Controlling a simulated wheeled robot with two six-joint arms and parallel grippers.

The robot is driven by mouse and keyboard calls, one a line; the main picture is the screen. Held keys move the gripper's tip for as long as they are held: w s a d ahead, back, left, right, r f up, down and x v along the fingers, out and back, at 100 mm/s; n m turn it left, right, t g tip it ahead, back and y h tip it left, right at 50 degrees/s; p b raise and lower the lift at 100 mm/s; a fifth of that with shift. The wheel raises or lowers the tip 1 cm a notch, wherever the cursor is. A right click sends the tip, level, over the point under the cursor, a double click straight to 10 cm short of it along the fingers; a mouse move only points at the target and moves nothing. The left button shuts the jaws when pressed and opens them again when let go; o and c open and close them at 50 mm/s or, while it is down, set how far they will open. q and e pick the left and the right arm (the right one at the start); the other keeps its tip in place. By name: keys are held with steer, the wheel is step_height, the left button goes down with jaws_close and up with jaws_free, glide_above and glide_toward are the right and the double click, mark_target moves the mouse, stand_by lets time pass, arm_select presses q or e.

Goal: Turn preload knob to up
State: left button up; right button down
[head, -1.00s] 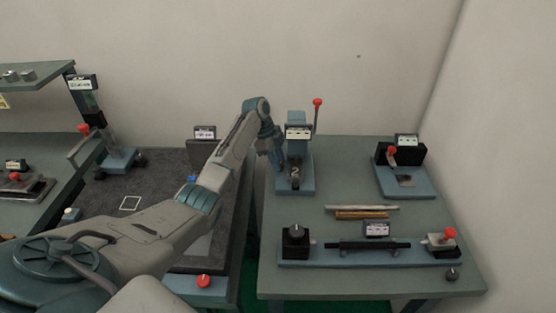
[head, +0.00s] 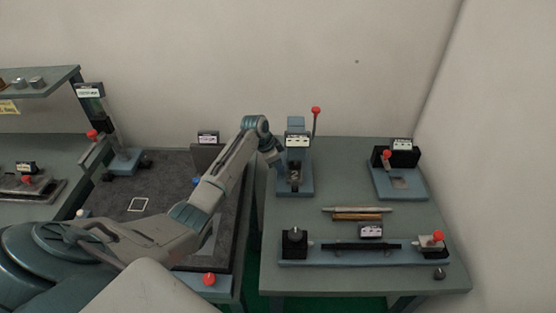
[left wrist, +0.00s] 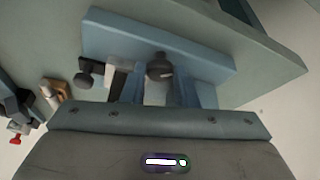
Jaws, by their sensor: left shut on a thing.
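My left gripper (head: 281,161) is at the left side of a blue upright fixture (head: 295,125) with a blue base on the right-hand table. In the left wrist view, the left gripper (left wrist: 160,82) has a dark round knob (left wrist: 158,67) between its two fingers and is shut on it. The knob carries a small pale mark; which way it points is hard to tell. The gripper and wrist hide the knob in the head view. The fixture's label is too small to read. My right gripper is not in view.
A red-tipped lever (head: 316,111) rises at the fixture's right. A long fixture (head: 340,262) with a black knob block (head: 294,243) lies in front, behind it two rods (head: 357,213). Another blue fixture (head: 410,190) stands at the right. A dark mat (head: 150,180) covers the left bench.

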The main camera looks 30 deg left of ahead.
arm_select(q)
steer(key=shift+r+n+p, duration=0.15)
steer(key=shift+n+p, duration=0.2)
steer(key=shift+n, duration=0.25)
steer(key=o, duration=1)
steer(key=shift+b+v, duration=1.8)
steer(key=shift+v, duration=3.55)
steer(key=shift+s+d, duration=0.2)
